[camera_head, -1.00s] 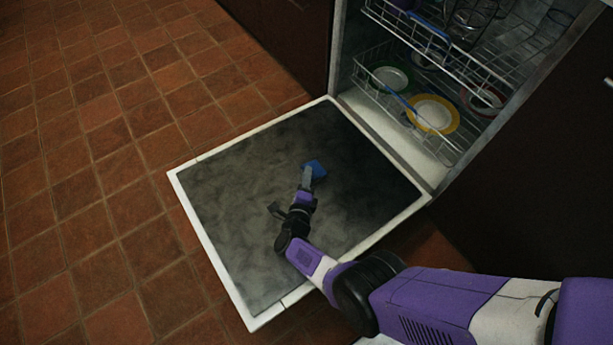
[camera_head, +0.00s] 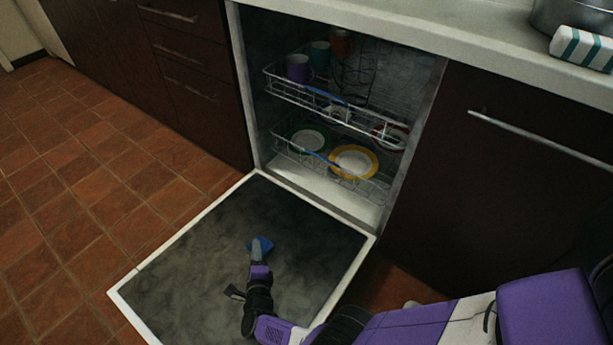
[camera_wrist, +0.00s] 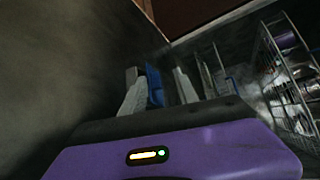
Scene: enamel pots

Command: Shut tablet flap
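The blue tablet flap (camera_head: 264,244) is on the dark inner face of the dishwasher door (camera_head: 205,245), which lies folded down and open. In the wrist view the flap (camera_wrist: 154,86) shows as a narrow blue strip, seemingly raised from the door panel. My gripper (camera_head: 257,257) reaches over the door with its fingertips right at the flap. In the wrist view my gripper (camera_wrist: 163,88) has its two grey fingers apart, with the flap between them, close to the left finger. I cannot tell whether they touch. The fingers hide part of the flap in the head view.
The lower rack (camera_head: 292,160) holds plates, and the upper rack (camera_head: 300,90) holds cups; both are inside the dishwasher. A dark cabinet (camera_head: 480,190) stands to the right. A striped towel (camera_head: 583,48) and a metal pot lie on the counter. Tiled floor is clear on the left.

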